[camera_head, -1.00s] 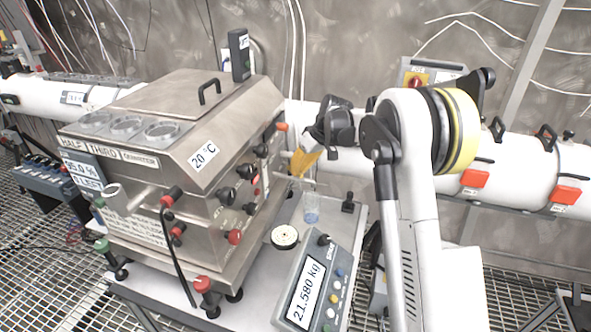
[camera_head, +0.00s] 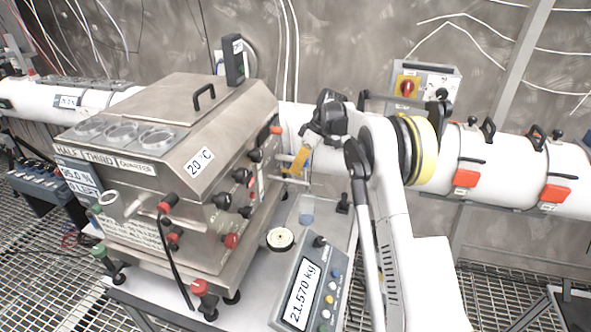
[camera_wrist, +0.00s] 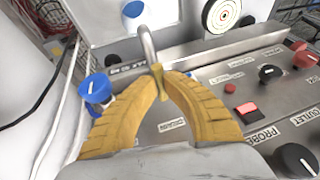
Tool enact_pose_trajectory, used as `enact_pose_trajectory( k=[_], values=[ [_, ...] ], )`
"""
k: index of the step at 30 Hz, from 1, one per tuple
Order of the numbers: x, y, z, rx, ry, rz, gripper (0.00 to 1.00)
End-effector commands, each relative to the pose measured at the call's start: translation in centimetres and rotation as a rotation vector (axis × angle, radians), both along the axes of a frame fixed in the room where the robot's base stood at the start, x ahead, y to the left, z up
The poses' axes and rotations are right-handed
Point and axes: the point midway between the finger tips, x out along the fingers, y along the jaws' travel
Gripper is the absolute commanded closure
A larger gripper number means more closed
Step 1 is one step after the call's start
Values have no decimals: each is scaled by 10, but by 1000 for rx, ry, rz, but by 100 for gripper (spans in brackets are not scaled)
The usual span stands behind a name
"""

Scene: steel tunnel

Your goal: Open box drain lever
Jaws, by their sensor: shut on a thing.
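The steel box (camera_head: 180,160) stands on a cart with its control panel facing my arm. My gripper (camera_head: 297,165) is at the box's right side, and its yellow fingers also show in the wrist view (camera_wrist: 158,76). The fingers close together at the base of the curved metal drain pipe (camera_wrist: 148,45). They are shut on the drain lever, which is mostly hidden between the fingertips. A small beaker (camera_head: 307,210) stands near the pipe's end; it also shows in the wrist view (camera_wrist: 135,12).
A scale display (camera_head: 302,293) reads about 21.570 kg, with a round target-like disc (camera_head: 280,239) near it. Black knobs and a red switch (camera_wrist: 247,110) lie right. A white pipe (camera_head: 500,165) runs behind my arm.

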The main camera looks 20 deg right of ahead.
Motion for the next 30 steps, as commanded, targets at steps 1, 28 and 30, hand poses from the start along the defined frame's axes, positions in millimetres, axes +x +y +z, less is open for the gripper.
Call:
enact_pose_trajectory(
  k=[1,28,30],
  values=[
    [0,-1,-1,-2,1,1,100],
    [-1,-11,21,-1,-1,0,65],
    [-2,-17,35,-1,0,-1,65]
  ],
)
